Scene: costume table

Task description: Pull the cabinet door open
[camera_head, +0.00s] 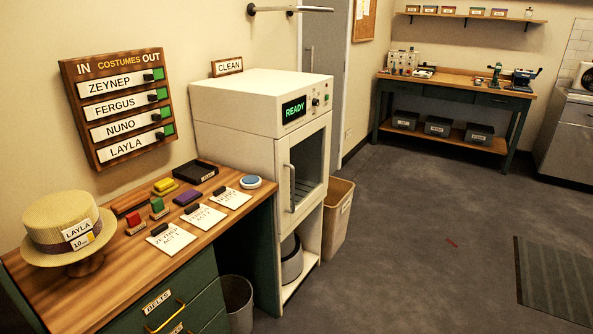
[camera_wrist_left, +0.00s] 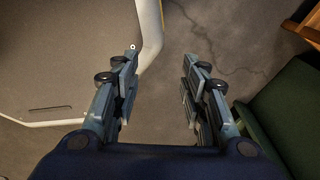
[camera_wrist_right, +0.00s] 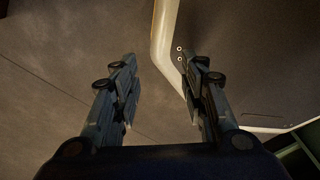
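The white cabinet (camera_head: 262,110) stands past the end of the wooden counter, with a lit green READY display (camera_head: 293,110) on its upper front. Its glass-panelled door (camera_head: 325,148) is shut, and a vertical white handle (camera_head: 291,188) runs along the door's left side. Neither gripper shows in the head view. In the left wrist view my left gripper (camera_wrist_left: 158,95) is open with nothing between its fingers. In the right wrist view my right gripper (camera_wrist_right: 158,95) is open and empty. Neither wrist view shows the cabinet door recognisably.
A counter (camera_head: 110,285) with a straw hat (camera_head: 62,222), stamps and cards stands left of the cabinet. A grey bin (camera_head: 237,303) sits below it; a tan bin (camera_head: 337,215) stands right of the cabinet.

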